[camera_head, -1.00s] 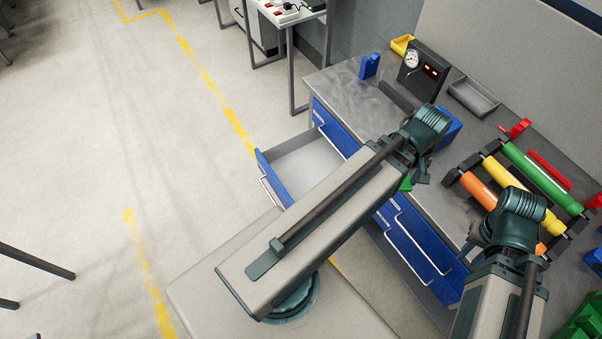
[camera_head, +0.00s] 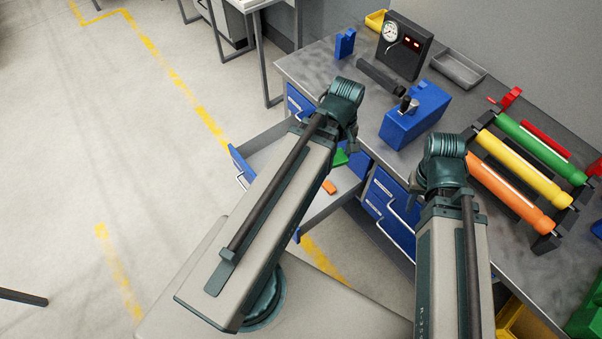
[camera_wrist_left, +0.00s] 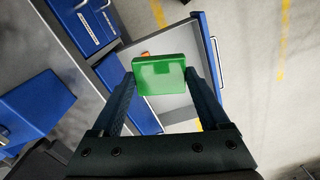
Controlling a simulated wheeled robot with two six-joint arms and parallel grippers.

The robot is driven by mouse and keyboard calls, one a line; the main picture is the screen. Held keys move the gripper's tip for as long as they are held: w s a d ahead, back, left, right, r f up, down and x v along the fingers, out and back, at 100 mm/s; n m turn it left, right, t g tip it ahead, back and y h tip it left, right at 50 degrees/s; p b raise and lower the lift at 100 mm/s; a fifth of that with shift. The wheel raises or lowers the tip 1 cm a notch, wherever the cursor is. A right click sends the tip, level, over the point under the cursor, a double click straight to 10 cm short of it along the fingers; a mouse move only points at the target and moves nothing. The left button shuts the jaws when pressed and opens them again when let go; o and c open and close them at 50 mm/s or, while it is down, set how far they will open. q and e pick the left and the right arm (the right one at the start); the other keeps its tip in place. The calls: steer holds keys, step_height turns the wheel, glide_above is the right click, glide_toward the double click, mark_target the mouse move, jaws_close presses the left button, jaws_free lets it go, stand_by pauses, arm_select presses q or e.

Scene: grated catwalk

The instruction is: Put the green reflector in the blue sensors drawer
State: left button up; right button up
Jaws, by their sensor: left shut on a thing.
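The green reflector (camera_head: 340,158) is a flat green block; it shows clearly in the left wrist view (camera_wrist_left: 160,75). My left gripper (camera_wrist_left: 160,82) is shut on it, one finger at each side. The gripper is mostly hidden behind its own wrist in the head view.
An orange piece (camera_head: 329,187) lies in the open drawer. Closed blue drawers (camera_head: 383,192) are to its right. On the bench stand a blue box (camera_head: 415,113), a gauge unit (camera_head: 404,45), a grey tray (camera_head: 458,70) and a rack of coloured rollers (camera_head: 518,165).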

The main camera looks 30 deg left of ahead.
arm_select(q)
steer(key=f+b, duration=0.1)
steer(key=a+f+b, duration=0.1)
steer(key=f, duration=0.1)
steer(key=shift+f, duration=0.25)
steer(key=a+f+n+b, duration=0.1)
steer(key=a+f+b, duration=0.1)
steer(key=f+b, duration=0.9)
steer(key=w+a+f+n+b, duration=0.1)
steer(key=a+f+b, duration=0.1)
steer(key=f+b, duration=0.9)
steer(key=a+f+n+b, duration=0.1)
steer(key=a+f+b, duration=0.1)
steer(key=f+b, duration=0.9)
steer(key=shift+w+f+b, duration=0.15)
steer(key=shift+w+b, duration=0.15)
steer(key=shift+b, duration=0.05)
steer(key=shift+n, duration=0.3)
steer(key=w+a, duration=0.3)
steer(key=a, duration=0.1)
steer(key=w+a+f+b, duration=0.1)
steer(key=w+a, duration=0.7)
steer(key=shift+f, duration=0.2)
steer(key=shift+s+f+b, duration=0.1)
steer(key=shift+b, duration=0.25)
step_height(320, 180, down, 3)
steer(key=b, duration=0.3)
steer(key=shift+d+f, duration=0.1)
steer(key=shift+f, duration=0.05)
